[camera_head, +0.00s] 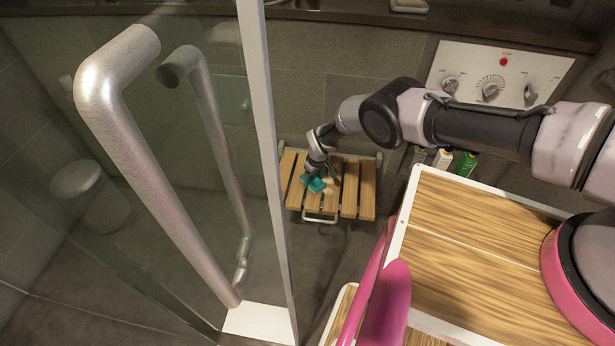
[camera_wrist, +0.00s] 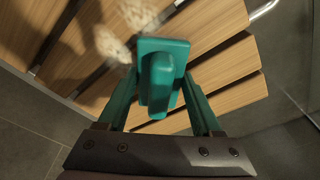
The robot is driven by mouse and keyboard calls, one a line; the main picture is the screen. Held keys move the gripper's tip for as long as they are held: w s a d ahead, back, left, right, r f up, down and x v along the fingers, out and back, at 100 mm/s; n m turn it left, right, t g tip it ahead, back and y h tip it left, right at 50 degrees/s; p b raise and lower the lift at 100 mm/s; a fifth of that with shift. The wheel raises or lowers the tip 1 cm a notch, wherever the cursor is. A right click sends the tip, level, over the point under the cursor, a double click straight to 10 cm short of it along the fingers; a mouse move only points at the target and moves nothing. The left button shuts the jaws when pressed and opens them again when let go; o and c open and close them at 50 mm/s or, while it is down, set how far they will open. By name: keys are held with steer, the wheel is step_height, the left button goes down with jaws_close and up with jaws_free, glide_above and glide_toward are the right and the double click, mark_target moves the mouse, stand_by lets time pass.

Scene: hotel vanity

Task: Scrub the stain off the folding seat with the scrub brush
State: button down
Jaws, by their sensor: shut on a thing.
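The folding seat (camera_head: 361,190) is a wooden slatted seat with a metal frame, folded down from the shower wall. Its slats (camera_wrist: 225,65) fill most of the wrist view. A pale, patchy stain (camera_wrist: 107,43) lies on the slats, beside and partly behind the brush in the wrist view. My gripper (camera_wrist: 160,98) is shut on the handle of the teal scrub brush (camera_wrist: 160,70). In the head view the brush (camera_head: 313,184) is low over the left middle of the seat. The brush underside is hidden, so I cannot tell whether it touches the slats.
A glass door with a large metal handle (camera_head: 150,150) stands at the left front. A control panel (camera_head: 495,75) is on the back wall, with bottles (camera_head: 466,164) below it. A round bin (camera_head: 97,195) shows through the glass. Grey floor surrounds the seat.

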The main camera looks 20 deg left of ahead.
mark_target(322, 185)
steer(key=shift+w+d+r, duration=0.1)
steer(key=shift+w+d, duration=0.3)
steer(key=shift+d, duration=0.95)
steer(key=shift+w+d, duration=0.4)
steer(key=shift+d, duration=1)
steer(key=shift+w+d+r, duration=0.1)
steer(key=shift+w+d, duration=0.3)
steer(key=shift+d, duration=0.95)
steer(key=shift+s+d+f, duration=0.15)
steer(key=shift+s+f, duration=0.05)
steer(key=shift+s, duration=0.65)
steer(key=shift+s+a+f, duration=0.1)
steer(key=shift+s+a, duration=0.15)
steer(key=shift+a, duration=0.45)
steer(key=shift+s+a, duration=0.25)
steer(key=shift+a, duration=0.45)
steer(key=shift+s+a+f, duration=0.1)
steer(key=shift+s+a, duration=0.15)
steer(key=shift+a, duration=0.45)
steer(key=shift+s+a+r, duration=0.1)
steer(key=shift+s+a, duration=0.15)
steer(key=shift+a, duration=0.8)
steer(key=shift+s+a+r, duration=0.1)
steer(key=shift+s+a, duration=0.2)
steer(key=shift+a, duration=0.7)
steer(key=shift+s+a+r, duration=0.1)
steer(key=shift+s+a, duration=0.15)
steer(key=shift+a, duration=0.8)
